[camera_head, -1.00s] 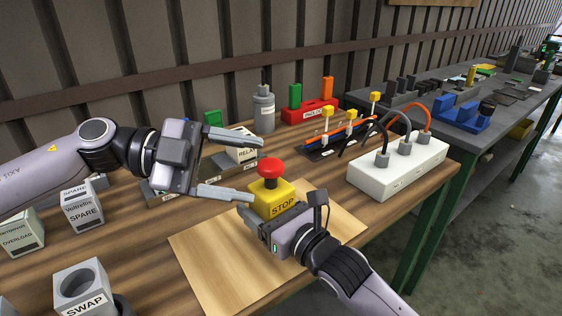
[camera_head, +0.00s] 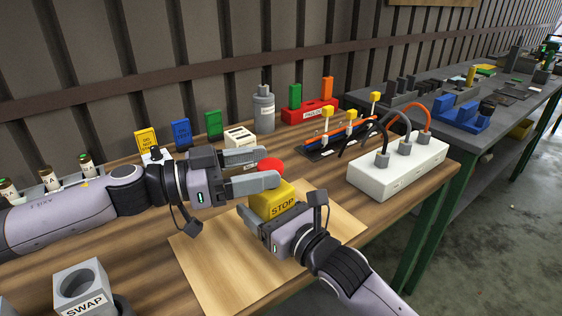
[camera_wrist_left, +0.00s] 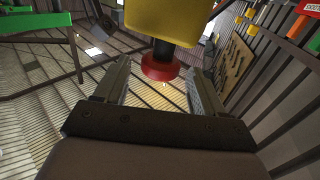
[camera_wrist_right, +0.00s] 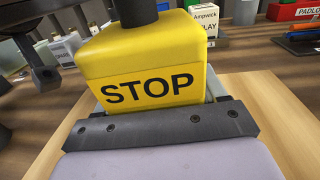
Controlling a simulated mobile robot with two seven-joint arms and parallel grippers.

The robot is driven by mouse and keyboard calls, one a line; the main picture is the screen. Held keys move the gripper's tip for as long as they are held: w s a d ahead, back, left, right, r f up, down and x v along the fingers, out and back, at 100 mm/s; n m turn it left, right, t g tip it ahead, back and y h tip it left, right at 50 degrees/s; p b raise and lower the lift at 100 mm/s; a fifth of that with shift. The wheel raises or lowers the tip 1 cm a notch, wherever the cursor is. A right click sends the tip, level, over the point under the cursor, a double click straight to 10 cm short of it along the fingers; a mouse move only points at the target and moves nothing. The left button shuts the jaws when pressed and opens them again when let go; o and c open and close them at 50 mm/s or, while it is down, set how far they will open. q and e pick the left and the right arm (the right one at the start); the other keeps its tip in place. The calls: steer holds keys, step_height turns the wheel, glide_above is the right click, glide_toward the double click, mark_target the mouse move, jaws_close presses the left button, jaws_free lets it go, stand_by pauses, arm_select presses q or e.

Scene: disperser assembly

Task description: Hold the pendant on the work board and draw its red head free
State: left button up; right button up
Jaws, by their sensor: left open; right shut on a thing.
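The yellow pendant marked STOP (camera_head: 275,201) stands on the pale work board (camera_head: 215,272). My right gripper (camera_head: 262,215) is shut on the pendant's yellow body, which also fills the right wrist view (camera_wrist_right: 150,75). The red head (camera_head: 270,165) sits on top of the pendant on a dark stem, which shows in the left wrist view (camera_wrist_left: 163,50). My left gripper (camera_head: 262,168) is open at the red head, with a finger on either side of it. In the left wrist view the red head (camera_wrist_left: 160,68) lies between the fingertips, with gaps at both sides.
A white power strip (camera_head: 395,168) with plugs stands to the right. Behind are a grey bottle (camera_head: 263,108), a red padlock block (camera_head: 308,112) and several coloured tags. A grey SWAP block (camera_head: 82,288) stands front left. The board's front part is clear.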

mark_target(281, 163)
arm_select(q)
steer(key=shift+x, duration=2.2)
